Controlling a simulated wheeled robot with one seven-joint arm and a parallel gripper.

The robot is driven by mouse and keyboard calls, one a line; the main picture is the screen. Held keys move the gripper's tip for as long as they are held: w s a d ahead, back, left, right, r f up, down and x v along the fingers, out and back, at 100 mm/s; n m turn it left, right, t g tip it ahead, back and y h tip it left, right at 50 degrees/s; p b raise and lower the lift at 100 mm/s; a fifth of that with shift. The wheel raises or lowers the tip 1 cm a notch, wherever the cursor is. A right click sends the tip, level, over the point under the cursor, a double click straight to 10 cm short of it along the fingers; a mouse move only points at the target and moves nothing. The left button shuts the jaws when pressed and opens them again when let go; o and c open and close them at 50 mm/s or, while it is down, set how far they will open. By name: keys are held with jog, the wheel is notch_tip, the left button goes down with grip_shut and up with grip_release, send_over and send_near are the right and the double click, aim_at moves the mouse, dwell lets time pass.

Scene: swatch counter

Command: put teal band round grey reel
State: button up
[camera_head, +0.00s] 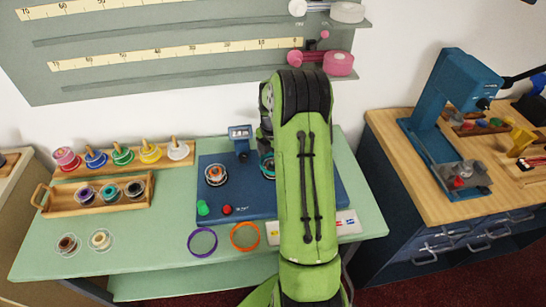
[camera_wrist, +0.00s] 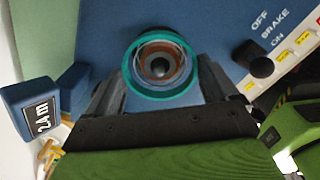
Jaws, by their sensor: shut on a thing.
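In the wrist view the teal band (camera_wrist: 131,82) is a ring between the two fingers of my gripper (camera_wrist: 160,84), which is shut on it. A reel (camera_wrist: 159,67) with a pale grey rim, brownish inside and dark centre shows within the ring. The band looks roughly centred over this reel, slightly offset; I cannot tell whether it is down around it or above it. In the head view a bit of teal (camera_head: 266,166) shows beside my arm on the blue machine, and my arm hides the gripper and most of that reel.
The blue machine plate (camera_head: 245,199) also carries another reel (camera_head: 215,174) and a small display post (camera_head: 240,138). A purple band (camera_head: 202,242) and an orange band (camera_head: 244,236) lie at the table front. A wooden tray (camera_head: 58,207) of reels stands left.

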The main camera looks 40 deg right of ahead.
jog(key=shift+f+b, duration=0.35)
jog(key=shift+f, duration=0.25)
dwell(0.4)
jog(key=o, duration=0.8)
jog(key=shift+r, duration=0.15)
notch_tip(320, 180, up, 7)
jog(key=p, duration=0.5)
jog(key=shift+p, duration=0.4)
